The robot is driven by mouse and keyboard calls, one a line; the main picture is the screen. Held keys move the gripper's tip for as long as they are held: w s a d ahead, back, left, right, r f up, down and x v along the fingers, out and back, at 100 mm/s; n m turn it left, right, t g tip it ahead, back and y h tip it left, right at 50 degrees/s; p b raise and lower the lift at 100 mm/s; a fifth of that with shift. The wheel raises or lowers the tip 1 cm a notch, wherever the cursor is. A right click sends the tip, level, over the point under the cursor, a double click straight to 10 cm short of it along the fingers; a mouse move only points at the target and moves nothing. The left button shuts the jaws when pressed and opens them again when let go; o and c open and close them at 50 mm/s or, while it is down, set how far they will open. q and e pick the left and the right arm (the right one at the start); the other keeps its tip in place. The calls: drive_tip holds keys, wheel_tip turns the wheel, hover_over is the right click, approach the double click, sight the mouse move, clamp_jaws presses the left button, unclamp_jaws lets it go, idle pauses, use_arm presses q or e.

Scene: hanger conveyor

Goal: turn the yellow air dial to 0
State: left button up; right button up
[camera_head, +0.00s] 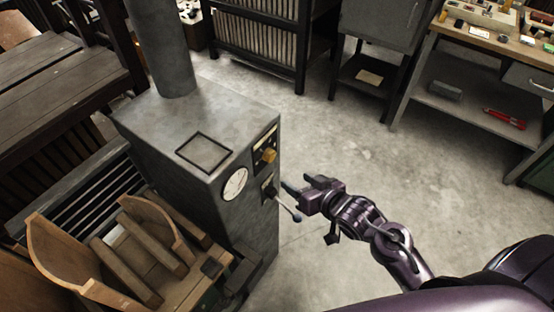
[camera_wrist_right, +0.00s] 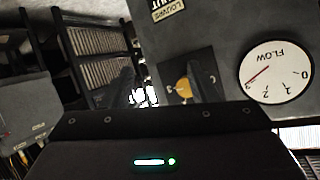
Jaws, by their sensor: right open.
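The yellow air dial (camera_head: 268,155) sits on a dark plate on the side of a grey metal cabinet (camera_head: 247,130). In the right wrist view the dial (camera_wrist_right: 183,89) shows partly, beyond the gripper and roughly between its dark fingers; its setting cannot be read. A round white gauge marked FLOW (camera_wrist_right: 275,72) is beside it, its red needle pointing near 3; the head view also shows this gauge (camera_head: 235,184). My right gripper (camera_head: 293,188) is open and empty, right of the cabinet and lower in the picture than the dial, apart from it. My left gripper is not in view.
A lever with a ball end (camera_head: 297,217) sticks out of the cabinet just below my right gripper. Wooden pieces (camera_head: 150,250) lie at the lower left. A workbench (camera_head: 465,88) stands at upper right. The floor right of the cabinet is clear.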

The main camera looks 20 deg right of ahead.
sight(272, 158)
drive_tip(key=w+a+r+t+y, duration=0.1)
drive_tip(key=w+y, duration=0.1)
drive_tip(key=w+a+r+t+y+p, duration=0.1)
drive_tip(key=y, duration=0.1)
drive_tip(key=w+a+y, duration=0.1)
drive_tip(key=w, duration=0.1)
drive_tip(key=shift+w+a+r+m+t+y, duration=0.15)
drive_tip(key=shift+w+r+m+t+y, duration=0.15)
drive_tip(key=shift+r+t+y, duration=0.1)
drive_tip(key=shift+w+a+f+p, duration=0.1)
drive_tip(key=shift+w+a+p, duration=0.2)
drive_tip(key=shift+w+a, duration=0.15)
drive_tip(key=shift+d, duration=0.1)
drive_tip(key=c, duration=1)
drive_tip(key=shift+o, duration=0.2)
